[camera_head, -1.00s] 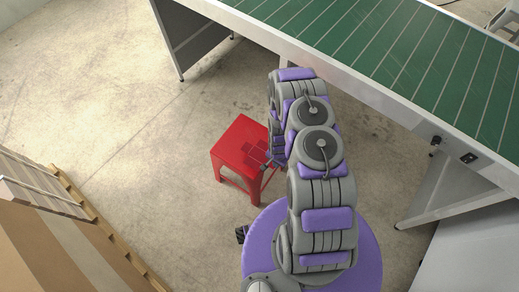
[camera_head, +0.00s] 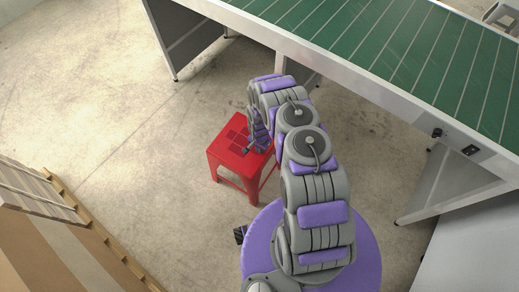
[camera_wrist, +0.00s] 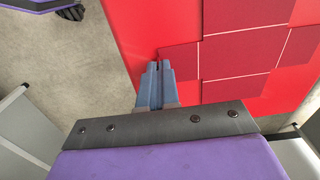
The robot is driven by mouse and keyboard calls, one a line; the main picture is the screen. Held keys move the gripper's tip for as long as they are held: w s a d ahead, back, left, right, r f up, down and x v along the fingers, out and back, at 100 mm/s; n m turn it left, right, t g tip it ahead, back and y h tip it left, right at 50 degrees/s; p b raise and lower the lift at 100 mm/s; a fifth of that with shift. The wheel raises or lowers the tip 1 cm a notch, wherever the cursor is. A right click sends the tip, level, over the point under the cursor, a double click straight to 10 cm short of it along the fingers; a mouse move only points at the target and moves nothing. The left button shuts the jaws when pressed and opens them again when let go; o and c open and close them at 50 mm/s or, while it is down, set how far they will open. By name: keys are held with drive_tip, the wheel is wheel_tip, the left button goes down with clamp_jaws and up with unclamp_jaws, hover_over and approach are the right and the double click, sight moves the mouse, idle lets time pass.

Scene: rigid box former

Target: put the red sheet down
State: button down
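The red sheet (camera_wrist: 235,60) is a thin, dark red flat blank with pale fold lines, seen close up in the wrist view. In the head view the sheet (camera_head: 236,136) shows small over the top of a brighter red stool (camera_head: 220,152). My gripper (camera_wrist: 160,66) has its two blue-grey fingers close together at the near edge of a flap of the sheet, and looks shut on it. In the head view my gripper (camera_head: 246,150) is over the stool, partly hidden by my arm. I cannot tell whether the sheet touches the stool top.
A table with a green slatted top (camera_head: 370,50) and metal frame stands behind and to the right. Cardboard and a wooden pallet edge (camera_head: 100,235) are at lower left. The concrete floor (camera_head: 120,110) left of the stool is clear.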

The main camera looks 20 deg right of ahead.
drive_tip(key=c, duration=1.4)
unclamp_jaws()
